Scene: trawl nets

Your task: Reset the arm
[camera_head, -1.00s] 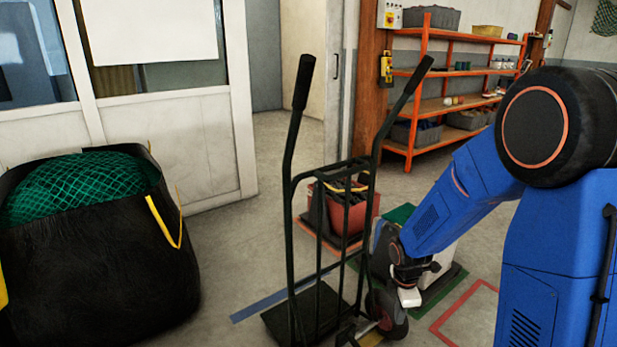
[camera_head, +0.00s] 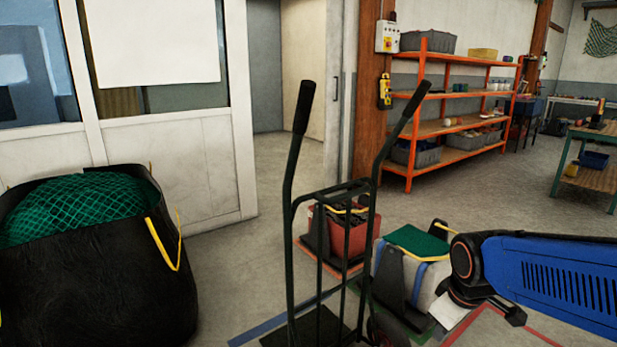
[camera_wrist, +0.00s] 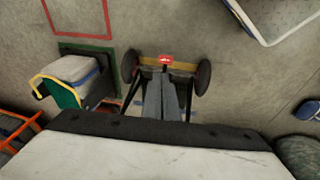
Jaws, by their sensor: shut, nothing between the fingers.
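My blue arm (camera_head: 560,282) reaches in from the right edge of the head view, with its black joint near the crate with the green top. In the wrist view my gripper (camera_wrist: 164,76) shows as two grey fingers close together, shut and empty. They point over the base of the black hand truck (camera_wrist: 203,78), which is below them. In the head view the gripper's fingertips cannot be made out clearly.
The upright hand truck (camera_head: 291,190) stands in the middle. Behind it are a red crate (camera_head: 357,240) and a pale crate with a green top (camera_head: 417,242). A black net bag (camera_head: 100,285) stands left. Orange shelves (camera_head: 424,128) and a workbench (camera_head: 592,180) are behind.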

